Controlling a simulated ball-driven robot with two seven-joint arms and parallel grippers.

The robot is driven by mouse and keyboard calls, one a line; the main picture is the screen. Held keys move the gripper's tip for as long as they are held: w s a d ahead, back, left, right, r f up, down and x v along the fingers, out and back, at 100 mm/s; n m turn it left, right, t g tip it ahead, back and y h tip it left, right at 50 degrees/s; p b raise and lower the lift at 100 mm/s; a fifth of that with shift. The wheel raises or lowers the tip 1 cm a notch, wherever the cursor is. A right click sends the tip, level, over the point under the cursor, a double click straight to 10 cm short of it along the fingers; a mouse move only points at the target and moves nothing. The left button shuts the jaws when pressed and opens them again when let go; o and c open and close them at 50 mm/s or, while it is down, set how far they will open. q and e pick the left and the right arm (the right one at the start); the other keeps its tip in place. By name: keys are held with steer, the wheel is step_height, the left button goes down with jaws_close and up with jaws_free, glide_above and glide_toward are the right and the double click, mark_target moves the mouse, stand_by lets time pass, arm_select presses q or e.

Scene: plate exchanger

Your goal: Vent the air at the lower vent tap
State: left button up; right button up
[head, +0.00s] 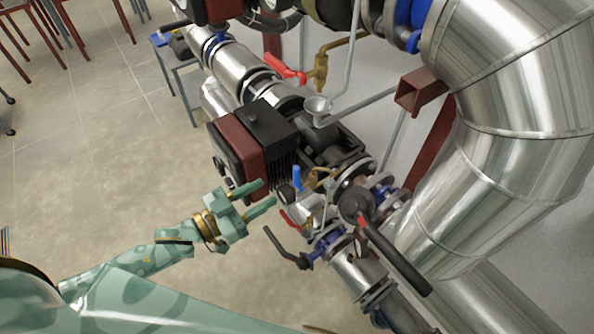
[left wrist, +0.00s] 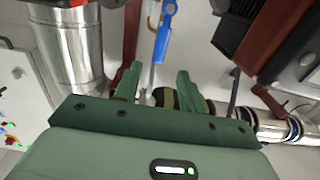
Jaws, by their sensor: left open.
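My left gripper (head: 267,195) is open and empty, with its two fingers pointing at the pipework beside the pump. Just right of its fingertips, a small brass tap (head: 318,180) has an upright blue lever (head: 297,178). A blue handle (left wrist: 163,42) shows in the left wrist view, beyond and above the gap between the open fingers (left wrist: 157,78), apart from them. Another brass tap (head: 320,72) with a red lever (head: 285,69) sits higher up, above a small metal funnel (head: 318,108). No label shows which is the lower vent tap. My right gripper is out of view.
A dark red and black pump (head: 250,150) stands just above the gripper. Black valve levers (head: 395,258) and (head: 288,248) stick out below and right. Thick silver insulated pipes (head: 490,160) fill the right.

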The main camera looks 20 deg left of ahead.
mark_target(293, 176)
arm_select(q)
steer(key=x, duration=1)
steer(key=shift+w+p, duration=0.1)
steer(key=shift+p, duration=0.2)
jaws_close()
